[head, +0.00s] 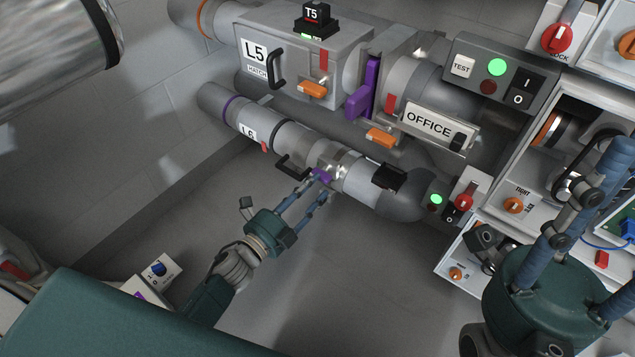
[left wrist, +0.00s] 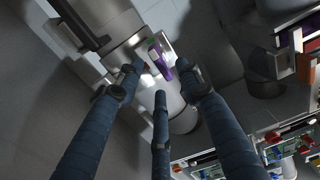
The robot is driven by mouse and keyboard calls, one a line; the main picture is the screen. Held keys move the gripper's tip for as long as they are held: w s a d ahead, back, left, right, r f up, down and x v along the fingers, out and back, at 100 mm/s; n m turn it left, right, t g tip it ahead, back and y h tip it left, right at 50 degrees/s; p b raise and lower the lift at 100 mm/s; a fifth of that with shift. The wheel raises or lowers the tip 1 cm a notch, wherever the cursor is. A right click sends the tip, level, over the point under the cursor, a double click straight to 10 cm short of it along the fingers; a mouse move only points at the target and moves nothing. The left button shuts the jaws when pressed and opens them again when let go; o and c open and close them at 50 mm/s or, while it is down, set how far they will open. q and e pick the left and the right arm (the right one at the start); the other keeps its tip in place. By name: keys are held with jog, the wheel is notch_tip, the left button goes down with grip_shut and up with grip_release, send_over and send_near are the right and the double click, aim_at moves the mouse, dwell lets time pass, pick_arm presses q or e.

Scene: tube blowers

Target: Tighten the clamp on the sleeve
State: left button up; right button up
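A shiny metal sleeve (head: 333,166) sits on the lower grey tube labelled L6. A clamp with a small purple lever (head: 321,175) is on it. My left gripper (head: 322,184) reaches up from below, its blue fingertips close to the lever. In the left wrist view the purple lever (left wrist: 157,54) shows between the spread fingertips of my left gripper (left wrist: 161,78). The fingers look apart, and I cannot tell whether one touches the lever.
A black handle (head: 291,167) sticks out just left of the sleeve, and a black latch (head: 389,177) lies to its right. Above is the larger L5 housing (head: 345,55) with a purple lever (head: 364,92). Control boxes and an open cabinet (head: 565,190) stand right. The floor below is clear.

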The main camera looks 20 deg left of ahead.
pick_arm(q)
jog(key=v, duration=0.9)
